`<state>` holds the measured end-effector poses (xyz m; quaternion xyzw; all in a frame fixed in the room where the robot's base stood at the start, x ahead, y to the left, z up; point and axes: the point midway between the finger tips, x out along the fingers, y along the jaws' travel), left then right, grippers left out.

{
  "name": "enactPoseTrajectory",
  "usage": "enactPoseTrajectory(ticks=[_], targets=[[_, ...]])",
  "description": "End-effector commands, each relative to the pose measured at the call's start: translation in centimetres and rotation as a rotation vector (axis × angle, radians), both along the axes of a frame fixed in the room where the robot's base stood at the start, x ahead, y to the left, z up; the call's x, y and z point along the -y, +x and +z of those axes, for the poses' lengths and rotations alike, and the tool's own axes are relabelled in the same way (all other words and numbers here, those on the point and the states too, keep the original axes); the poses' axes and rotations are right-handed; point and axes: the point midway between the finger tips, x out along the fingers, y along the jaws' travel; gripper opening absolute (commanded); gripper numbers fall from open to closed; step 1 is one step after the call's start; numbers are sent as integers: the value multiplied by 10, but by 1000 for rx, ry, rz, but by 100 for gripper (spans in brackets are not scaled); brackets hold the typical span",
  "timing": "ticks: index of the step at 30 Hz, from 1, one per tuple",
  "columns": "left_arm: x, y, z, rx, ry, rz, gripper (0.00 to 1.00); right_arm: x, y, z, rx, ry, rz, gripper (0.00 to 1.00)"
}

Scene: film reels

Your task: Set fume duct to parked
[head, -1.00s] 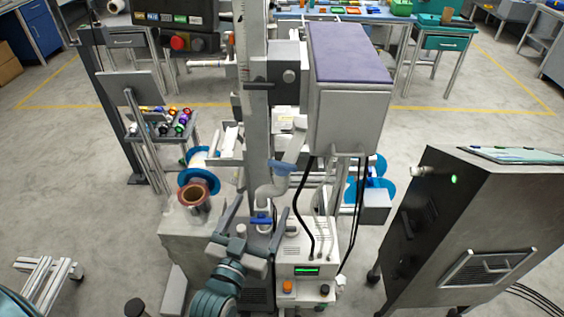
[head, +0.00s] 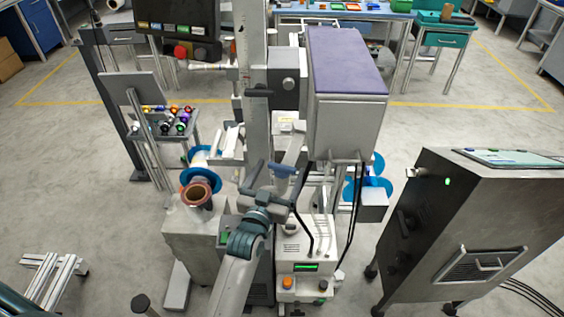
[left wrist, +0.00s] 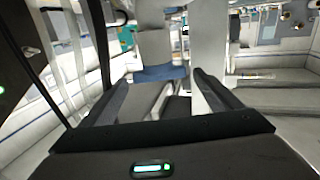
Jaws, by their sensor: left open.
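The fume duct appears to be the pale grey elbowed pipe (head: 293,148) on the machine's middle column, with a blue part (head: 283,169) at its lower end. My left gripper (head: 270,180) is open and just in front of and below that blue part. In the left wrist view the blue part (left wrist: 160,73) lies beyond the two spread dark fingers (left wrist: 160,88), with pale grey pipe (left wrist: 155,46) above it. Nothing shows held between the fingers. Whether either finger touches the blue part I cannot tell. My wrist and forearm hide the lower pipe. My right gripper is not in view.
A large grey box with a purple top (head: 346,62) overhangs on the right, with black cables (head: 350,215) hanging below. A white control box (head: 305,250) stands below. A copper-coloured spool (head: 197,194) is on the left. A dark cabinet (head: 440,240) stands right.

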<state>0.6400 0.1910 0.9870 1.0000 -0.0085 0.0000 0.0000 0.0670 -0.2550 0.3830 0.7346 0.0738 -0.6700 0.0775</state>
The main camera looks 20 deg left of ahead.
Motion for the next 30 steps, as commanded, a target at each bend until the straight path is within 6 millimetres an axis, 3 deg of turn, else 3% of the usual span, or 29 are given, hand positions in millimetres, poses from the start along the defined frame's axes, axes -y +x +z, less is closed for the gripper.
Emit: enactPoseTrajectory(ticks=[7, 18, 19, 26, 30], targets=[[0, 24, 1, 0, 0, 0, 84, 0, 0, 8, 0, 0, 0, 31], [0, 28, 0, 0, 0, 0, 84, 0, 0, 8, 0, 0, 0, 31], [0, 28, 0, 0, 0, 0, 82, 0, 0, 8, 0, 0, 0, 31], [0, 28, 0, 0, 0, 0, 27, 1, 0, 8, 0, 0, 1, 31], [0, 28, 0, 0, 1, -2, 25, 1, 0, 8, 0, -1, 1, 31]])
